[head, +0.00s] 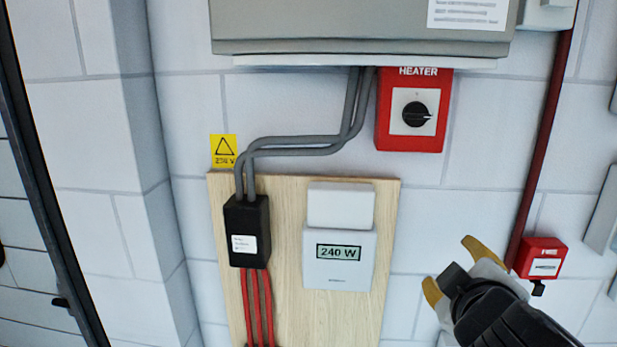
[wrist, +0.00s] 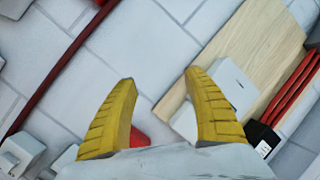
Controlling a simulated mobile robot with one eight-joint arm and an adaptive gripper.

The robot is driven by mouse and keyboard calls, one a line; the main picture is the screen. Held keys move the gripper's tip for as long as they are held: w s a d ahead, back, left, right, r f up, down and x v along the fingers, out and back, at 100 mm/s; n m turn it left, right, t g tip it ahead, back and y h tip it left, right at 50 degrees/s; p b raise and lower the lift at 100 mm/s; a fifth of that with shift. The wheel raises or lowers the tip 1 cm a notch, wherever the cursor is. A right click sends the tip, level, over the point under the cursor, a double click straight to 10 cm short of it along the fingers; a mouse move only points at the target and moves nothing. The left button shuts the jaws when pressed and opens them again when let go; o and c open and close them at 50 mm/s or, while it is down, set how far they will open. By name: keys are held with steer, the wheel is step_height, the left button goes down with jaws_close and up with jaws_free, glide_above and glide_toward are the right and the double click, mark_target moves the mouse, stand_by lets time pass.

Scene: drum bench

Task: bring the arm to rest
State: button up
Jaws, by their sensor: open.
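My gripper (head: 450,266) is at the lower right of the head view, its two yellow fingers spread apart with nothing between them. It is in front of the white tiled wall, right of the wooden board and left of the small red fire box. My dark arm runs from it to the bottom right corner. In the wrist view my gripper (wrist: 160,80) also shows open, with bare wall tiles between the fingertips. A red patch (wrist: 138,137) shows low between the fingers, mostly hidden; I cannot tell how far behind it is.
The wooden board (head: 288,235) carries a black box (head: 246,230) with red cables and a white meter (head: 340,274) reading 240 W. Above are a red heater switch (head: 413,112) and a grey cabinet (head: 360,25). A red pipe (head: 540,150) and fire box (head: 541,257) are at the right.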

steer(key=s+a+f+m+g+y+b, duration=0.1)
steer(key=f+b, duration=0.6)
steer(key=f, duration=0.7)
steer(key=s+a+f+m+g+y+b, duration=0.1)
steer(key=s+f+m+g+b, duration=0.2)
steer(key=f+b, duration=0.5)
steer(key=s+a+f+m+g+y+b, duration=0.1)
steer(key=f+b, duration=0.6)
steer(key=f, duration=1.3)
steer(key=s+m+g+y, duration=0.1)
steer(key=m, duration=0.1)
steer(key=shift+a+f+m, duration=0.25)
steer(key=shift+f+m, duration=0.05)
steer(key=shift+s, duration=0.1)
